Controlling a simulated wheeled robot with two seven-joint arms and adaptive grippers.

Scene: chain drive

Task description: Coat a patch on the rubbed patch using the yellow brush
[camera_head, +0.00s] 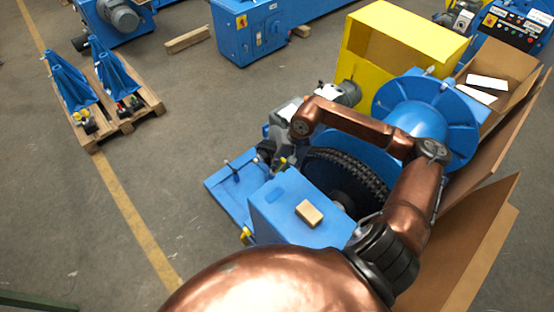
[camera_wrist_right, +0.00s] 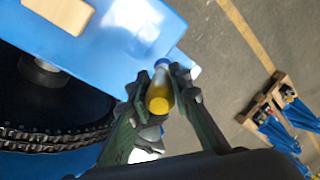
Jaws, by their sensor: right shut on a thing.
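My right gripper (camera_head: 278,158) is over the far left part of a blue housing (camera_head: 300,213) in the head view. In the right wrist view its fingers (camera_wrist_right: 160,90) are shut around the yellow brush (camera_wrist_right: 159,98), which has a blue part at its far end. The brush is close to the edge of the housing top (camera_wrist_right: 135,45); I cannot tell whether it touches. A pale, shiny area (camera_wrist_right: 128,18) shows on that top; I cannot tell whether it is the rubbed patch or glare. My left gripper is not in view.
A tan block (camera_head: 309,213) lies on the housing top and also shows in the wrist view (camera_wrist_right: 62,12). A black chain wheel (camera_head: 345,175) stands beside it. A yellow box (camera_head: 395,40) and open cardboard (camera_head: 495,70) are behind and right. Floor at left is clear before the pallets (camera_head: 120,110).

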